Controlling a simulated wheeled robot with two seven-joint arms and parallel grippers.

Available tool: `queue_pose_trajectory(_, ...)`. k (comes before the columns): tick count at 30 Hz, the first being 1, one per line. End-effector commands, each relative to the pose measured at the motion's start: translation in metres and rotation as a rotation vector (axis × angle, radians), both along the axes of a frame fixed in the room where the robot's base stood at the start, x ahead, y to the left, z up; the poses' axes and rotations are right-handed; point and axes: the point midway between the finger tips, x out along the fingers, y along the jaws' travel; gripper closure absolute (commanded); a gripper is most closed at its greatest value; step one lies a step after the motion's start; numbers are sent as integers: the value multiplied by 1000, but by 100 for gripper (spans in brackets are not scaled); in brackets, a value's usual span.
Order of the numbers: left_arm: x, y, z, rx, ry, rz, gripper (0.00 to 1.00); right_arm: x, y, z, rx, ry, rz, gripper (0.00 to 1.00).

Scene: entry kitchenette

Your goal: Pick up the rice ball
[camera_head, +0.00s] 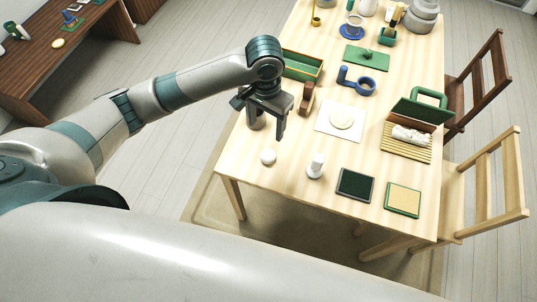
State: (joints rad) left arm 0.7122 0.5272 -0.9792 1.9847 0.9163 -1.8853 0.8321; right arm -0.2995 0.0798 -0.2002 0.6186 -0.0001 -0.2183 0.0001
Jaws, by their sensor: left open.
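A small white rounded thing, which looks like the rice ball (268,157), sits on the near left part of the light wooden table (300,190). My left gripper (266,128) is open, pointing down, just behind and above it in the picture. The gripper looks empty and apart from the white thing; its exact height is hard to tell. A brownish round thing is partly hidden behind the gripper's fingers. My right gripper is not in view.
Right of the rice ball stand a white bottle-like thing (316,166), a dark green square (355,185) and a tan square (403,200). A white board (325,127), a bamboo mat (400,152) and a green tray (303,66) lie farther back. Chairs stand at the right.

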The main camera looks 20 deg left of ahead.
Motion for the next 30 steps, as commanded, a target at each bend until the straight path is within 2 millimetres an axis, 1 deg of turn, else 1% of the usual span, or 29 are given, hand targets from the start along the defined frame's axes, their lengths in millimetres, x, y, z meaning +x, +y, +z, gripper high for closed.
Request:
queue_pose_trajectory(5, 0, 0, -2, -1, 0, 0, 39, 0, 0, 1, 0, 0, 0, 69)
queue_pose_trajectory(8, 0, -1, -9, -2, 2, 0, 39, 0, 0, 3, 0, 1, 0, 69)
queue_pose_trajectory(10, -1, 0, -16, 0, 2, 0, 39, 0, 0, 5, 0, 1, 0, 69)
queue_pose_trajectory(14, -1, 0, -36, 0, 4, 1, 39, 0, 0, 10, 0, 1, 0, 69)
queue_pose_trajectory(24, -1, 0, -96, 0, 3, 0, 39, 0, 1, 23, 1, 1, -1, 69)
queue_pose_trajectory(27, 0, -1, -110, -1, 0, 0, 39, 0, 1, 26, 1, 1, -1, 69)
queue_pose_trajectory(30, 0, -1, -118, 0, -1, -1, 39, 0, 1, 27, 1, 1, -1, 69)
